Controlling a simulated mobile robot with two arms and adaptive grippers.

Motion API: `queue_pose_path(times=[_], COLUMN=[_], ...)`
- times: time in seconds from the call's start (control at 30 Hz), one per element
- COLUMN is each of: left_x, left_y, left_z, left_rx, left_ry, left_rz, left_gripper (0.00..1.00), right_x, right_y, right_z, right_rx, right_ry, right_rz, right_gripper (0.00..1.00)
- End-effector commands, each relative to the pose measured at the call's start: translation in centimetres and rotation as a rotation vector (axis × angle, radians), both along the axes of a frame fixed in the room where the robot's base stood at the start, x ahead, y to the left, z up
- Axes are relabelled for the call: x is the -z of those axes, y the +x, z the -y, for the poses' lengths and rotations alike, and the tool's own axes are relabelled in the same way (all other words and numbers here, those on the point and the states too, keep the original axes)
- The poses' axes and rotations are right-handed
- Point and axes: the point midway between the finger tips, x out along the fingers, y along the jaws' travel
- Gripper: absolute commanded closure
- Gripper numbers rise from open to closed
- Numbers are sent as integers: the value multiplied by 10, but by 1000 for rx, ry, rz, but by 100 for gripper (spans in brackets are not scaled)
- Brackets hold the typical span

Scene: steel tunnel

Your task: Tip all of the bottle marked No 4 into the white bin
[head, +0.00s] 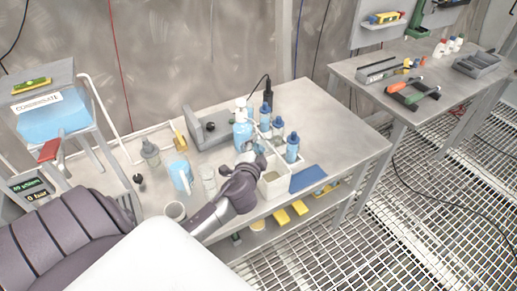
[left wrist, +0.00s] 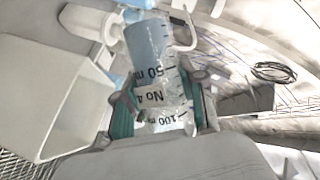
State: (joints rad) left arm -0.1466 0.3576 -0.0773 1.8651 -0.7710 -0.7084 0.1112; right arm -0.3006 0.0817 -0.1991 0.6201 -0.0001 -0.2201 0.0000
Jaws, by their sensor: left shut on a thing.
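My left gripper (head: 252,152) is over the workbench, just behind the white bin (head: 272,187). In the left wrist view my left gripper (left wrist: 163,102) is shut on a clear bottle (left wrist: 155,80) with a "No 4" label and millilitre marks. The bottle holds blue liquid, seen in the half farther from the camera; the print shows upside down there. The white bin (left wrist: 62,128) stands beside the bottle on the left in that view, apart from it. Its floor is hard to make out. In the head view the gripper mostly hides the bottle. My right gripper is not in view.
Blue bottles (head: 292,147) stand in a rack behind the bin. A jug (head: 181,176), a glass beaker (head: 208,178) and a grey cup (head: 175,211) stand to the left. A blue pad (head: 307,178) lies right of the bin. The bench's right end is clear.

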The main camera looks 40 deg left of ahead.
Motion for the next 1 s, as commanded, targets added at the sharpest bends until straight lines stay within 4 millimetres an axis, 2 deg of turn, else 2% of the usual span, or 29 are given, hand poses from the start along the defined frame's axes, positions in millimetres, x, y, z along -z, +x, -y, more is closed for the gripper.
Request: queue_pose_path(times=[0.13, 0.57, 1.0], left_x=[4, 4, 13], left_y=[0, 0, 0], left_z=[0, 0, 1], left_rx=[-1, 0, 0], left_ry=[47, 68, 237], left_rz=[-5, -8, -30], left_gripper=[100, 100, 100], right_x=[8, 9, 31], right_y=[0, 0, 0], right_z=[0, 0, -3], right_rx=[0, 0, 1], right_ry=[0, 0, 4], right_rz=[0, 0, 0], right_gripper=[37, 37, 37])
